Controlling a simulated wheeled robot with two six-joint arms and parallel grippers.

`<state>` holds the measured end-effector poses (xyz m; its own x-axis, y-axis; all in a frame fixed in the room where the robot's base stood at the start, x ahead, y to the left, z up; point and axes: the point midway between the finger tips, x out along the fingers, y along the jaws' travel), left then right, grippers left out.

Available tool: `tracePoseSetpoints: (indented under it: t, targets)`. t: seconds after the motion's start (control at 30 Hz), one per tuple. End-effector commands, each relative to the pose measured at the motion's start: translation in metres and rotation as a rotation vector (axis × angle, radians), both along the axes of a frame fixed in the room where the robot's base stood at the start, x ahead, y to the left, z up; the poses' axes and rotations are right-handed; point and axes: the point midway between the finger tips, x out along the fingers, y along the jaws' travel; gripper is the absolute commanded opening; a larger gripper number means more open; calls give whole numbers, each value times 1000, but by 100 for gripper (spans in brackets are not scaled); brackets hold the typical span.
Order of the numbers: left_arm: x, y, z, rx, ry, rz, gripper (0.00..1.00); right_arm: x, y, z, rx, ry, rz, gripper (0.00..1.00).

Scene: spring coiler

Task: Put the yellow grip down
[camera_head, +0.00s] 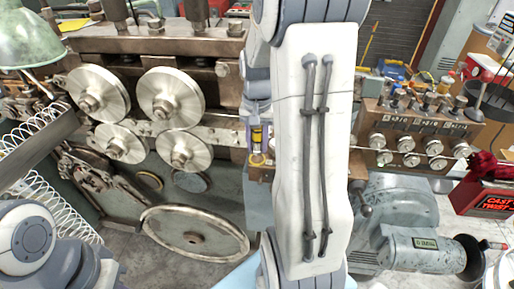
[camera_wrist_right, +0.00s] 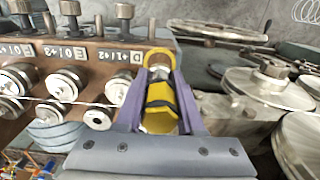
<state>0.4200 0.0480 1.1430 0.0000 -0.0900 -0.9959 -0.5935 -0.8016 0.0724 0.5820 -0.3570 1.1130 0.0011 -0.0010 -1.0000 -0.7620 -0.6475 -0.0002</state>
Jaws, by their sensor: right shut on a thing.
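The yellow grip (camera_wrist_right: 160,98) is yellow with black bands and a yellow ring at its far end. It lies between the two purple fingers of my right gripper (camera_wrist_right: 160,92) in the right wrist view, and the fingers are shut on it. In the head view the grip (camera_head: 257,138) shows small beside my right arm, in front of the coiling machine, with my right gripper (camera_head: 257,142) around it. My right arm hides much of the middle there. Whether the grip touches anything below it cannot be told. My left gripper is out of view; only parts of my left arm show at the lower left.
The coiler (camera_head: 150,185) with large steel rollers (camera_head: 170,97) fills the left. A roller straightener block (camera_head: 408,135) with several knobs stands right, above a grey motor (camera_head: 428,253). A wire coil (camera_head: 45,195) and a green lamp (camera_head: 28,38) are far left. A red sign box (camera_head: 485,195) stands right.

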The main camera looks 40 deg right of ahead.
Motion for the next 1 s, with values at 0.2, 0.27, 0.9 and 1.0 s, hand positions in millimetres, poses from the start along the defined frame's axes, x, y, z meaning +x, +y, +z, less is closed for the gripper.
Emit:
tracePoseSetpoints:
  t: [0.2,0.27,0.9,1.0]
  targets:
    - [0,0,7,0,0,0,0,0,1,-25,1,2,2,0]
    - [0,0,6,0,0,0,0,0,1,-27,0,0,2,0]
    - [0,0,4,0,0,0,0,0,1,-30,1,1,2,67]
    - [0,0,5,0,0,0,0,0,0,-28,1,1,2,67]
